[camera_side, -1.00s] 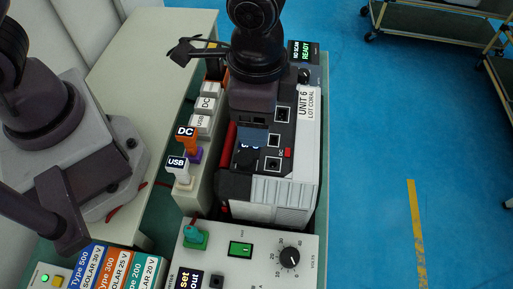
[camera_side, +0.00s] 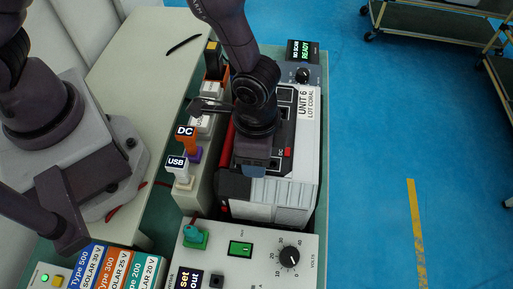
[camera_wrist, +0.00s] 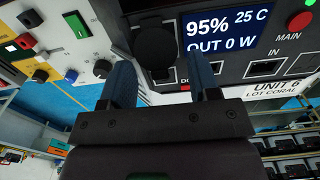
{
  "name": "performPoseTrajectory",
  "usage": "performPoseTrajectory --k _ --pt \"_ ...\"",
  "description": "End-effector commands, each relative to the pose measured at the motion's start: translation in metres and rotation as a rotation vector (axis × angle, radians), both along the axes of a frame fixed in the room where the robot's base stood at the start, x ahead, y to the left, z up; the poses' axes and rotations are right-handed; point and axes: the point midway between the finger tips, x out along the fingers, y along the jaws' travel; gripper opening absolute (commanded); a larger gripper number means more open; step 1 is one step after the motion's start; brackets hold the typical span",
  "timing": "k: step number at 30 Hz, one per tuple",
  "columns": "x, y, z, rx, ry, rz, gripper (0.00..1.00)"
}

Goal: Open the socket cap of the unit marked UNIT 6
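The unit marked UNIT 6 (camera_side: 304,103) is a grey and black box on the bench in the side view. Its label (camera_wrist: 280,89) and its screen reading 95% (camera_wrist: 225,32) show in the wrist view. A round black socket cap (camera_wrist: 155,46) covers a socket on the panel, beside a partly hidden DC label. My gripper (camera_wrist: 160,64) is open, with its two blue fingers apart on either side of the cap's lower part. I cannot tell whether they touch it. In the side view my wrist hides the cap and most of the fingers.
White USB (camera_side: 176,163) and orange DC (camera_side: 186,133) plugs stand left of the unit. A power supply with a volts dial (camera_side: 289,257) stands in front. Colored Type boxes (camera_side: 113,265) are at lower left. Open blue floor lies to the right.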

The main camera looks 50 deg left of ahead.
Motion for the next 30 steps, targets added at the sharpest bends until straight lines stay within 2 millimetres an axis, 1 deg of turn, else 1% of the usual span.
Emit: performPoseTrajectory --k 1,2,3,4,5,11,24,30 --pt "0.000 0.000 0.000 0.000 0.000 0.000 0.44" --pt "0.000 0.000 0.000 0.000 0.000 0.000 0.37" --pt "0.000 0.000 0.000 0.000 0.000 0.000 0.28" --pt "0.000 0.000 0.000 0.000 0.000 0.000 0.21" --pt "0.000 0.000 0.000 0.000 0.000 0.000 0.16" --pt "-0.001 0.001 0.002 -0.018 -0.022 -0.001 0.16" --pt "-0.010 0.009 0.011 -0.231 -0.230 -0.004 0.16" --pt "-0.011 0.010 0.013 -0.275 -0.275 -0.001 0.16"
